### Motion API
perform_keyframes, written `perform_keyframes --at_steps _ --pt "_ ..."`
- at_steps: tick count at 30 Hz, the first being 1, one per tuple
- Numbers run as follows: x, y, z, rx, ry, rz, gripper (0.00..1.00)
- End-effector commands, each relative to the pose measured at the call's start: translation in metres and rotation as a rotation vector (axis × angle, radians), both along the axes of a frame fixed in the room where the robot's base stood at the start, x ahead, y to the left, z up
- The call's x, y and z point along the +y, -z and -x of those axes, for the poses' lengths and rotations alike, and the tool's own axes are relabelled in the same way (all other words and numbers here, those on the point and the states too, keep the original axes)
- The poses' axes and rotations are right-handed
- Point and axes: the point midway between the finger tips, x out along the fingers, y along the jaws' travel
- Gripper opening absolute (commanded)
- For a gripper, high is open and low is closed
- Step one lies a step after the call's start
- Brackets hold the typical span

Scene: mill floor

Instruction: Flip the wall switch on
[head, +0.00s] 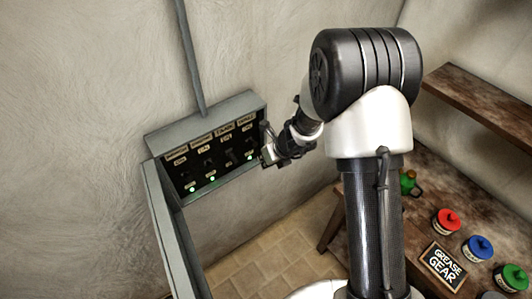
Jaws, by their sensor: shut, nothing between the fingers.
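A grey switch box (207,152) is fixed to the plaster wall, with a dark panel carrying a row of several switches under small labels. Green lights glow below the first, second and rightmost switches. No light shows below the third switch (229,156). The switch levers are too small to read their positions surely. My gripper (268,155) is shut and empty at the right edge of the box, beside the rightmost switch (248,144). I cannot tell whether it touches the box.
The box's cover (168,228) hangs open at the left. A conduit (190,55) runs up the wall. At the right, a wooden bench holds red (446,221), blue (477,248) and green (510,277) lidded jars and a "GREASE GEAR" sign (443,266). A shelf (480,95) is above.

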Motion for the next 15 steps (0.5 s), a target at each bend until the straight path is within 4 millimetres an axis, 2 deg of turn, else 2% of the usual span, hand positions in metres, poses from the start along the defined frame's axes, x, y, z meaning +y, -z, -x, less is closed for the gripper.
perform_keyframes --at_steps 1,6,10,15 --pt "-0.002 -0.024 -0.002 -0.009 0.000 0.000 0.00" --pt "-0.007 -0.057 0.003 -0.006 0.003 -0.001 0.00" --pt "-0.009 -0.073 0.005 -0.006 0.003 -0.002 0.00" --pt "-0.010 -0.081 0.007 -0.004 0.002 -0.001 0.00"
